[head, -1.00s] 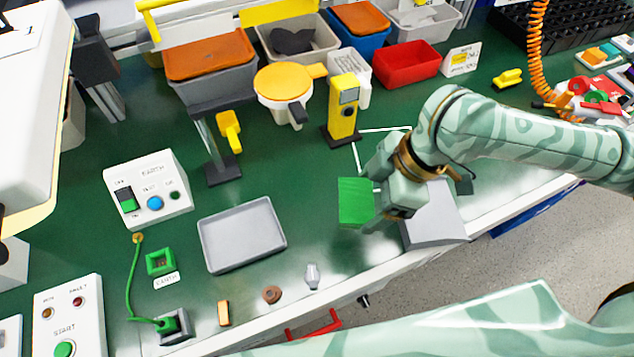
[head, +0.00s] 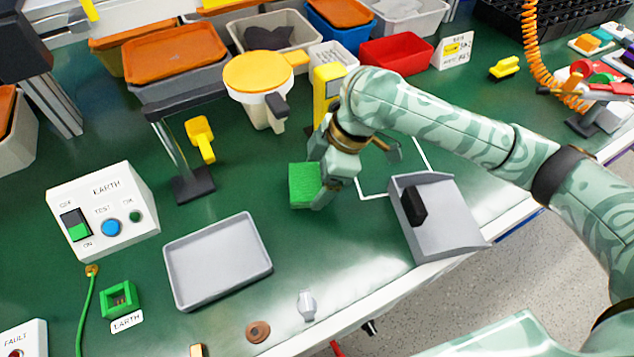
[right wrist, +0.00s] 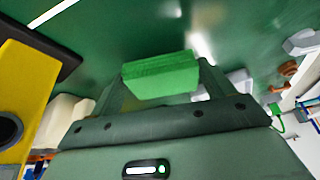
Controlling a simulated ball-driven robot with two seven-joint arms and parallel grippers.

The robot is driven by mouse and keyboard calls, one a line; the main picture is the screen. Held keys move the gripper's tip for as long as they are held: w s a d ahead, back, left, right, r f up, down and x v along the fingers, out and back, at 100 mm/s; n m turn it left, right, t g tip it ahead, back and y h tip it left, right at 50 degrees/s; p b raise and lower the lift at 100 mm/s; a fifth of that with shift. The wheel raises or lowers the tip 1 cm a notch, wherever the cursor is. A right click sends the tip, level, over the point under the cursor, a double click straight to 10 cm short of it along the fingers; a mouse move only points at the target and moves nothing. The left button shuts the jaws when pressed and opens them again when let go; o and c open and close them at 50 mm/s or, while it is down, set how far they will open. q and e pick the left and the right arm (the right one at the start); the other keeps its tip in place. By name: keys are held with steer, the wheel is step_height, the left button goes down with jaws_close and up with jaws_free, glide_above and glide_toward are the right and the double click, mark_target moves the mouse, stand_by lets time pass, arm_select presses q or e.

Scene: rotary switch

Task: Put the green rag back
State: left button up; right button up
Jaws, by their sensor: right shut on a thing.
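The green rag (head: 304,186) is a small, bright green, block-like piece held above the green bench. My right gripper (head: 322,190) is shut on it, and the rag sticks out to the left of the fingers in the head view. In the right wrist view the rag (right wrist: 160,75) sits between the two fingertips. The fingers are partly hidden behind the rag and the wrist. Below and right of the gripper, a white outline (head: 372,196) is marked on the bench. My left gripper is not in view.
A grey sloped tray (head: 445,225) with a black block (head: 412,205) stands right of the gripper. An empty grey tray (head: 218,262) lies to the left. A yellow device (head: 325,92) stands just behind the gripper. The bench between gripper and empty tray is clear.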

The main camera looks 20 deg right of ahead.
step_height(320, 180, down, 3)
steer(key=shift+r+b, duration=0.2)
steer(key=shift+b, duration=0.2)
steer(key=shift+r, duration=0.25)
steer(key=o, duration=0.9)
steer(key=shift+f, duration=0.1)
steer(key=shift+d+r, duration=0.1)
steer(key=shift+r, duration=0.2)
arm_select(q)
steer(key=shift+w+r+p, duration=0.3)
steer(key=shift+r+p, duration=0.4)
steer(key=shift+p, duration=0.35)
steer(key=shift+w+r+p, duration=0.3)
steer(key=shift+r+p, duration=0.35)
steer(key=shift+p, duration=0.45)
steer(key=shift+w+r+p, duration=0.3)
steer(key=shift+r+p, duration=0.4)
steer(key=shift+p, duration=0.35)
arm_select(e)
steer(key=shift+v, duration=5.8)
